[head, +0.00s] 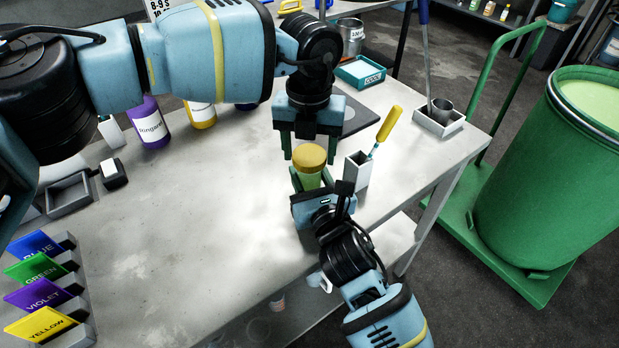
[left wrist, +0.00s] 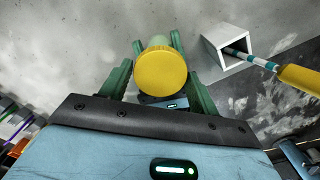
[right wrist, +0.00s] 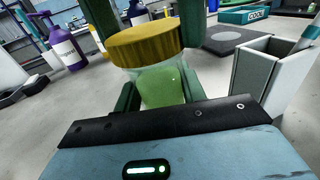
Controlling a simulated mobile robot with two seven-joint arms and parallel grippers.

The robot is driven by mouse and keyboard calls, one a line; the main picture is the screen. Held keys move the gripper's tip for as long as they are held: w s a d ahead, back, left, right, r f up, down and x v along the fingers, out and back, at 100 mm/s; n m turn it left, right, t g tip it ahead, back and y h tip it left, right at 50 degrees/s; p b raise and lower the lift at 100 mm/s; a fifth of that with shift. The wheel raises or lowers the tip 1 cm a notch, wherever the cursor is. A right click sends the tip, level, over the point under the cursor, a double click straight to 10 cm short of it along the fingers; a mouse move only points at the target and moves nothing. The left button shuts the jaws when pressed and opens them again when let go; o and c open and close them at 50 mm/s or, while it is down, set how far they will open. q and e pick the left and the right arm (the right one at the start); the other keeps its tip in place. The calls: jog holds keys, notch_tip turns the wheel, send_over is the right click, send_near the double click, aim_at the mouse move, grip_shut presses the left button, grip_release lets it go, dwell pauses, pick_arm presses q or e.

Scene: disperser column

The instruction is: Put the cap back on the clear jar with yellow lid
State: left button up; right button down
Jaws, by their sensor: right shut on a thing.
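The clear jar (right wrist: 163,85) with yellow-green contents stands upright between the fingers of my right gripper (head: 309,183), which is shut on it. The yellow cap (head: 309,158) sits on top of the jar's mouth; it also shows in the left wrist view (left wrist: 160,70) and the right wrist view (right wrist: 146,44). Whether it is screwed tight cannot be told. My left gripper (head: 311,150) points down just above the cap. Its fingers are apart, one on each side of the cap, with gaps visible in the left wrist view.
A white square holder (head: 357,170) with a yellow-handled tool (head: 388,125) stands close to the jar's right. A dark flat plate (head: 358,116) lies behind. Purple (head: 149,125) and yellow (head: 201,113) bottles stand at the back left. The table's middle left is clear; its front edge is near.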

pick_arm(q)
jog(key=c, duration=0.6)
jog(key=m, duration=0.4)
jog(key=shift+m, duration=0.4)
jog(key=shift+c, duration=0.3)
jog(key=m, duration=0.3)
jog(key=o, duration=1.1)
jog(key=shift+r, duration=2.25)
jog(key=shift+c, duration=0.4)
